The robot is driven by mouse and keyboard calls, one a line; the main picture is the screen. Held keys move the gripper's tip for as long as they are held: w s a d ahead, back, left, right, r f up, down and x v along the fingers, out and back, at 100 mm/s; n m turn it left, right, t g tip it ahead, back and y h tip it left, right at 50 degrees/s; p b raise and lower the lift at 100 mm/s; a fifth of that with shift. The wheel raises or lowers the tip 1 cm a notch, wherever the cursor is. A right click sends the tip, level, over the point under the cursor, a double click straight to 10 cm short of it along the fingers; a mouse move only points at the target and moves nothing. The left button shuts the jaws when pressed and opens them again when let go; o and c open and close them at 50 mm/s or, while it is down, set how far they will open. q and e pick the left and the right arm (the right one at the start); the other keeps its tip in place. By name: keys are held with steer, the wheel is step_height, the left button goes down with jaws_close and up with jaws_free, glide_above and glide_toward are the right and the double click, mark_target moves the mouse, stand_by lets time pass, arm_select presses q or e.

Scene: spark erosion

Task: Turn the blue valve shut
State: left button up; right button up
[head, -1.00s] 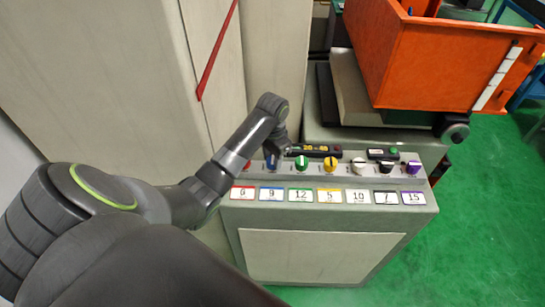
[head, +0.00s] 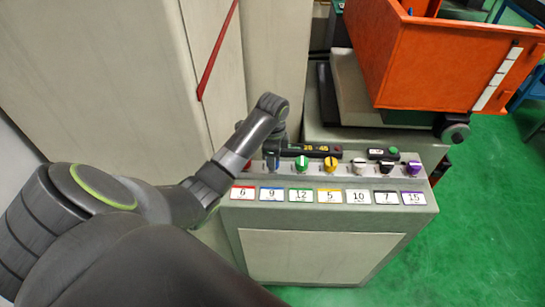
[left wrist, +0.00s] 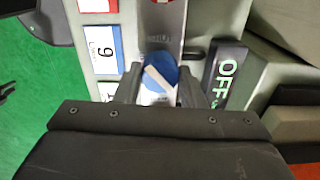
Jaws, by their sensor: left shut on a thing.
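The blue valve (left wrist: 158,76) is a round knob with a white bar across its top. In the left wrist view the bar lies slanted, from upper left to lower right. My left gripper (left wrist: 159,88) has a finger on each side of the knob and is shut on it. In the head view the left gripper (head: 271,152) comes down on the panel from above, and the blue valve there is mostly hidden by it. The label (left wrist: 104,49) with a 9 belongs to the blue position. My right gripper is not in view.
A green knob (head: 302,165) and a yellow knob (head: 331,164) stand to the right, with white, black and purple ones beyond. A dark display (head: 315,150) lies behind them. A red knob (left wrist: 160,2) shows at the wrist view's top edge. An orange bin (head: 440,60) stands behind.

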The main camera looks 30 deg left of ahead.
arm_select(q)
steer(key=m, duration=0.4)
steer(key=shift+m, duration=0.3)
steer(key=shift+f+m, duration=0.1)
steer(key=shift+m, duration=1.6)
steer(key=shift+s+d, duration=0.1)
steer(key=o, duration=1)
